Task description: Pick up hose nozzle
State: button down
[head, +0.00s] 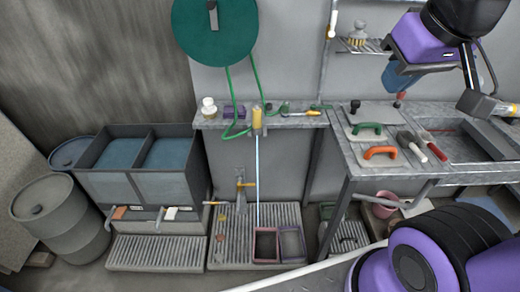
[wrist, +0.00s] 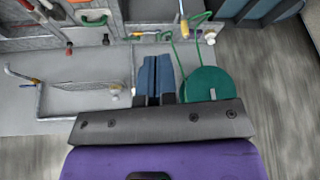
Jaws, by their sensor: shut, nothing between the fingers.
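The yellow hose nozzle (head: 257,120) hangs upright at the front edge of the back shelf, in the middle of the head view. A green hose (head: 234,95) runs from it to the round green reel (head: 215,32) on the wall. A thin pale-blue stream (head: 258,180) runs from the nozzle down to the floor boxes. My gripper (head: 396,82) is at the upper right, above the workbench and well apart from the nozzle. In the wrist view its blue fingers (wrist: 155,72) are together and empty. The nozzle (wrist: 184,27) shows small beyond them, near the reel (wrist: 203,85).
The workbench (head: 375,190) holds green- and orange-handled trowels (head: 381,153) and brushes (head: 412,145). The shelf (head: 290,121) holds a white bottle (head: 209,106) and small tools. Below are a pink-rimmed box (head: 265,245), blue-filled tanks (head: 140,170) and a drum (head: 60,220). The space before the nozzle looks clear.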

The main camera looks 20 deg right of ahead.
aim_at(257, 110)
jog(key=i+j, duration=0.15)
jog(key=i, duration=0.25)
jog(key=i+j+z, duration=0.15)
jog(key=i, duration=0.3)
